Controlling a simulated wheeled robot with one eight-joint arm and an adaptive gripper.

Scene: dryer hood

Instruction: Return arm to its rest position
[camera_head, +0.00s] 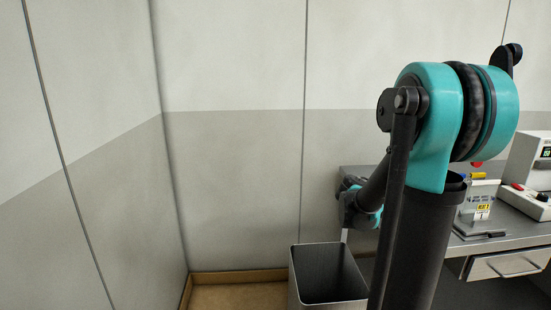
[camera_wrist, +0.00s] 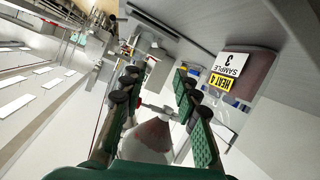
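My arm stands at the right in the head view; its far end hangs low beside the bench and the gripper itself is hidden there. In the wrist view, my gripper (camera_wrist: 157,82) has its two green fingers spread apart. A whitish conical vessel with reddish staining (camera_wrist: 148,140) shows between the fingers; I cannot tell whether it touches them or lies beyond them. A container labelled HEAT 4, SAMPLE 3 (camera_wrist: 242,75) is right of the fingers, apart from them.
The grey bench (camera_head: 463,248) with a drawer (camera_head: 508,263) is at the right. A white instrument (camera_head: 530,160) and a labelled sample container (camera_head: 478,207) stand on it. An open grey bin (camera_head: 325,275) is on the floor left of the bench. Walls close the left and back.

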